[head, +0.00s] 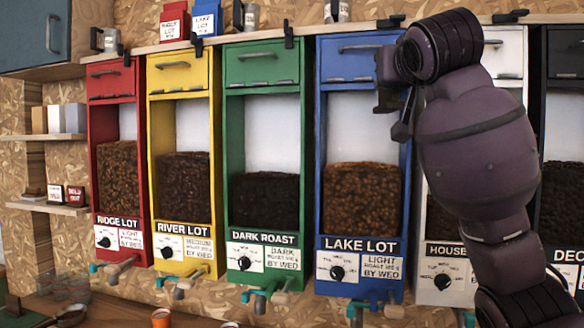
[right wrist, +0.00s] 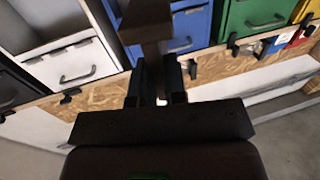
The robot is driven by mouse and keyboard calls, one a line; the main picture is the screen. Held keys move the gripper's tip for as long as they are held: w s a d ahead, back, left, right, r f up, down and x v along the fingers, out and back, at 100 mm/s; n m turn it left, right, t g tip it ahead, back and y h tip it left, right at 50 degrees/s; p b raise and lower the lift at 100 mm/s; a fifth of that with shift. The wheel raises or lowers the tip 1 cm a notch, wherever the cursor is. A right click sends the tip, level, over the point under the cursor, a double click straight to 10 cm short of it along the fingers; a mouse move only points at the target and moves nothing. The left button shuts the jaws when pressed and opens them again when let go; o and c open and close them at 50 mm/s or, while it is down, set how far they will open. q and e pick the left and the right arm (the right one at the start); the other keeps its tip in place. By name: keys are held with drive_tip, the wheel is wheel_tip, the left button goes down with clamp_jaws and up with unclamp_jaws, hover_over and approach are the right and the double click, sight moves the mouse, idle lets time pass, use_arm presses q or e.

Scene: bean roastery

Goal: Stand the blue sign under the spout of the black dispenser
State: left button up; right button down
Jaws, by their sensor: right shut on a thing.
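The black dispenser (head: 566,60) stands at the right edge of the head view, cut off, with a label starting "DEC". Its spout is not in view. My right gripper (head: 390,97) is in front of the upper blue dispenser, well left of the black one. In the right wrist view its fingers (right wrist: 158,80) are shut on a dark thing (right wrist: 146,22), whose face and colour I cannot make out. I cannot tell whether it is the blue sign. A blue block with a white "LAKE LOT" label (head: 207,18) stands on the top ledge. My left gripper is not in view.
Red (head: 107,85), yellow (head: 178,85), green (head: 262,72), blue (head: 360,75) and white (head: 507,50) dispensers stand in a row, with taps below. Black clips (head: 289,35) stick out along the ledge. Small signs (head: 75,195) sit on a left shelf (head: 50,208).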

wheel_tip(320, 180, down, 33)
drive_tip(key=s+a+n+y, duration=0.1)
drive_tip(key=s+n+y, duration=0.1)
drive_tip(key=s+d+f, duration=0.1)
drive_tip(key=s+f, duration=0.2)
drive_tip(key=f, duration=0.6)
drive_tip(key=s+d+f+m+h+b, duration=0.1)
drive_tip(key=s+f, duration=0.3)
drive_tip(key=f, duration=0.5)
drive_tip(key=s+d+f, duration=0.2)
drive_tip(key=s+f, duration=0.2)
drive_tip(key=f, duration=0.5)
drive_tip(key=shift+f+m, duration=0.3)
drive_tip(key=shift+r, duration=0.15)
